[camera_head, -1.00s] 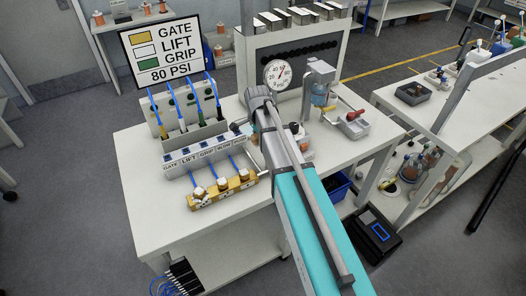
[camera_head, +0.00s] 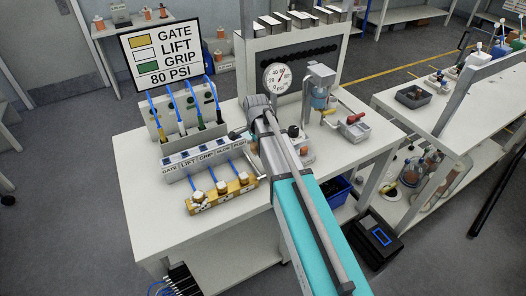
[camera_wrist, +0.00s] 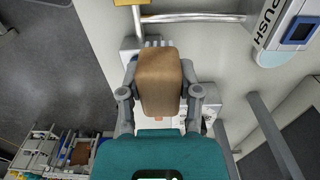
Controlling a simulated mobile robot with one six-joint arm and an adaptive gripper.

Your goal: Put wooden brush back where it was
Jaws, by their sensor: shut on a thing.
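The wooden brush (camera_wrist: 161,85) shows in the wrist view as a brown block with rounded edges. My gripper (camera_wrist: 160,98) is shut on it, with one grey finger on each side. Below the brush, white surface and a small pale orange patch show between the fingers. In the head view my arm reaches over the white bench (camera_head: 140,215), and its grey forearm hides the brush and most of the gripper. I cannot tell whether the brush touches anything beneath it.
A switch unit marked GATE to PUSH (camera_head: 203,160) stands left of my arm, with a yellow block (camera_head: 222,193) and blue hoses in front.

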